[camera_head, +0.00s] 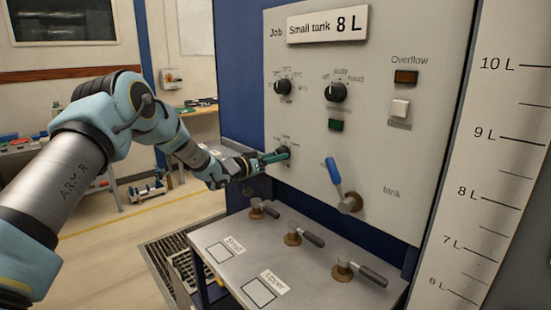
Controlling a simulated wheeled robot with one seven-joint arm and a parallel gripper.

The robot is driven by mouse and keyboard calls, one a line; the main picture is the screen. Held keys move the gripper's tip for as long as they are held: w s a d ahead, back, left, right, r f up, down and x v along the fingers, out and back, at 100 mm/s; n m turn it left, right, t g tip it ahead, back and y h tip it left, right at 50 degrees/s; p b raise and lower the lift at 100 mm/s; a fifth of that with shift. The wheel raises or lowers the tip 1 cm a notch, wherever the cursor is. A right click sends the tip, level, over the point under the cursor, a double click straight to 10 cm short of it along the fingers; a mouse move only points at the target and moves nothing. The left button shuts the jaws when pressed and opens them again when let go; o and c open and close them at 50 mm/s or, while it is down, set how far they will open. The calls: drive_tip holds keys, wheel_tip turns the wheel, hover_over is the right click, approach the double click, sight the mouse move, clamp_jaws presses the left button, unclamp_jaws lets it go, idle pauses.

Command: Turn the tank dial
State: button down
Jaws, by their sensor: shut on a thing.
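My gripper (272,158) reaches from the left to the panel and is shut on the lower left black dial (284,152). The fingers hide part of this dial and some of its markings, and its label is too small to read. Above it on the grey panel (390,130) is another black dial (283,87), upper left. A third black dial (336,92) sits to its right, marked off, auto and hand. A sign (327,27) at the top reads "Small tank 8 L".
A blue-handled lever (335,172) stands right of my gripper. An amber overflow light (405,77), a white button (400,108) and a green button (336,125) are on the panel. A metal shelf (230,282) below carries three valve handles. A litre scale (490,170) stands at right.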

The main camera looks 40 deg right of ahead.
drive_tip(key=shift+f+b, duration=0.15)
drive_tip(key=shift+b, duration=0.15)
drive_tip(key=m+b, duration=0.8)
drive_tip(key=b, duration=0.6)
drive_tip(key=shift+w+m, duration=0.15)
drive_tip(key=shift+m, duration=0.15)
drive_tip(key=shift+c, duration=1.5)
unclamp_jaws()
drive_tip(key=shift+a, duration=0.1)
